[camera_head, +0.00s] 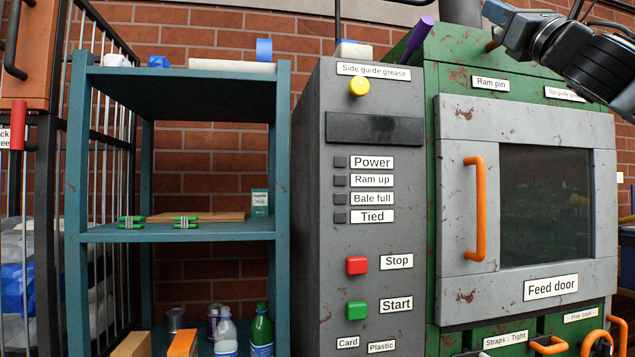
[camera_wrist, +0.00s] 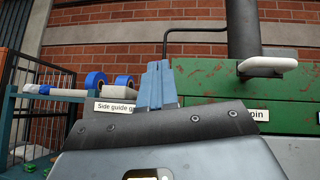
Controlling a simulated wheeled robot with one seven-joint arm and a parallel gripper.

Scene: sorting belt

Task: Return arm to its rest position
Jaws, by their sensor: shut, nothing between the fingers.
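My gripper (camera_head: 497,12) is at the top right of the head view, up in front of the top of the green baler (camera_head: 455,60). My dark arm enters from the right edge. In the wrist view the two blue-grey fingers (camera_wrist: 157,86) are pressed together, with nothing between them. They are raised clear of any surface, with the brick wall (camera_wrist: 120,50) behind them.
The baler's grey feed door (camera_head: 460,130) is shut. A grey control panel (camera_head: 320,240) stands left of it. A teal shelf (camera_head: 185,232) holds bottles, tins and green-banded bundles. A black wire cage (camera_head: 45,200) is at far left. A purple handle (camera_head: 418,35) sticks up beside the baler.

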